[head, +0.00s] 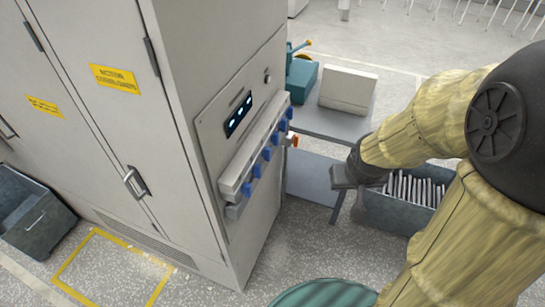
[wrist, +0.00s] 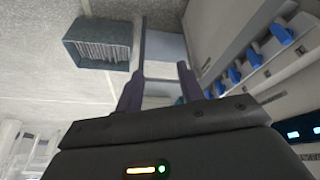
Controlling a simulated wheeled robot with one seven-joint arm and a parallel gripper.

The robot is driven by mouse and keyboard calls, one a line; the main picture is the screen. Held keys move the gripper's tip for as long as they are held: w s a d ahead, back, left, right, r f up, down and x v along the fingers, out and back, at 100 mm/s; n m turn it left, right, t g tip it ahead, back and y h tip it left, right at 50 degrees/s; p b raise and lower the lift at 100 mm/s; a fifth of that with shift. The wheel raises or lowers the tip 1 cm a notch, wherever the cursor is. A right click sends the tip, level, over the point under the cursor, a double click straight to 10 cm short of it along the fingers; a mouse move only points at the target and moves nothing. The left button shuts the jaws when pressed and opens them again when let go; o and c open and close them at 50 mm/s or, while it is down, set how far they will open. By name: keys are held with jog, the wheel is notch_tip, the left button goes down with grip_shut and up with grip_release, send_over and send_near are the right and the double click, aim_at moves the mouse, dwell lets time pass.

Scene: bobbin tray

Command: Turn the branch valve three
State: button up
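A pale manifold bar (head: 232,180) runs along the side of the grey cabinet and carries a row of several blue valve handles (head: 266,154). An orange handle (head: 292,141) shows at the bar's far end. The blue handles (wrist: 254,59) also line the right of the wrist view. No numbers are readable, so I cannot tell which is valve three. My gripper (head: 345,186) is to the right of the manifold, apart from it. In the wrist view its two fingers (wrist: 160,88) are spread, with nothing between them.
A grey table (head: 335,124) with a white box (head: 348,91) and a teal machine (head: 301,78) stands behind the manifold. A crate of pale rods (head: 408,216) is near my gripper. A teal round surface (head: 325,294) is at the bottom. A dark bin (head: 35,225) sits left.

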aim_at(270, 154)
jog(key=w+f+n+t+y+b, duration=0.3)
jog(key=w+f+t+b, duration=0.15)
jog(key=w, duration=0.55)
jog(key=w+f+n+t+y+b, duration=0.25)
jog(key=w+b, duration=0.35)
jog(key=w, duration=0.4)
jog(key=s+a+f+n+g+y+b, duration=0.2)
jog(key=f+n+g+y+b, duration=0.3)
jog(key=y, duration=0.7)
notch_tip(270, 154, down, 2)
jog(key=s+n+b, duration=0.1)
jog(key=n+b, duration=0.1)
jog(key=n, duration=0.1)
jog(key=shift+s+a+f+b, duration=0.2)
jog(key=shift+s+b, duration=0.15)
jog(key=shift+b, duration=0.05)
jog(key=shift+a, duration=0.1)
jog(key=p+x, duration=0.2)
jog(key=x, duration=1.5)
jog(key=shift+a+f, duration=0.2)
